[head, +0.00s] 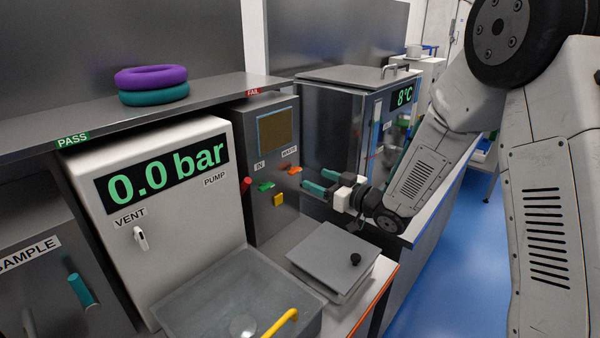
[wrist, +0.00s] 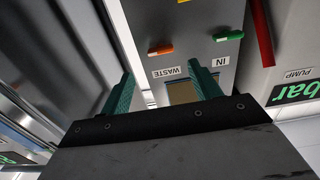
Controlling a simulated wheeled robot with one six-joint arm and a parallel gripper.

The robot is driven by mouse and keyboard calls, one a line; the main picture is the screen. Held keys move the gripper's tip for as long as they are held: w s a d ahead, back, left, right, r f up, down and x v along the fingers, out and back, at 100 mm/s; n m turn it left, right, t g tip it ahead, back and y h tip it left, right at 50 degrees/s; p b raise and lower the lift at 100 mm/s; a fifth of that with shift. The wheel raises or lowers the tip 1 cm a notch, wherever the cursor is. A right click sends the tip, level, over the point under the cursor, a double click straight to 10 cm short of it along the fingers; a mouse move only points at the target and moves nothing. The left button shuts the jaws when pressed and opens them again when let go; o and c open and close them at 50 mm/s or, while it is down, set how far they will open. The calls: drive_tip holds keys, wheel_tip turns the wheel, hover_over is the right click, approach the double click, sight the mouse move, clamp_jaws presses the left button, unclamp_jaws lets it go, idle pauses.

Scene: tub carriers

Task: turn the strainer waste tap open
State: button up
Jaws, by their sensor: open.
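The strainer cabinet (head: 266,215) is a grey box with a square mesh window (head: 275,130). The waste tap (head: 294,170) is a small orange lever under the WASTE label (head: 289,153). In the wrist view, the waste tap (wrist: 160,49) lies roughly crosswise beside its label, seen upside down. A green tap (head: 266,187) sits to its left under the IN label; it also shows in the wrist view (wrist: 229,37). My gripper (head: 313,179) has teal fingers, open and empty, just right of the orange lever and apart from it. The fingers (wrist: 160,75) point towards the panel.
A red lever (head: 247,186) and a yellow block (head: 279,200) are close to the taps. A lidded grey box (head: 335,258) and a sink (head: 215,285) stand below. A steel tank (head: 335,125) is behind my gripper. A shelf (head: 120,112) holds purple and teal rings.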

sight(297, 171)
drive_tip(key=x, duration=0.7)
drive_tip(key=shift+w+a, duration=0.2)
drive_tip(key=shift+a, duration=0.1)
drive_tip(key=c, duration=1)
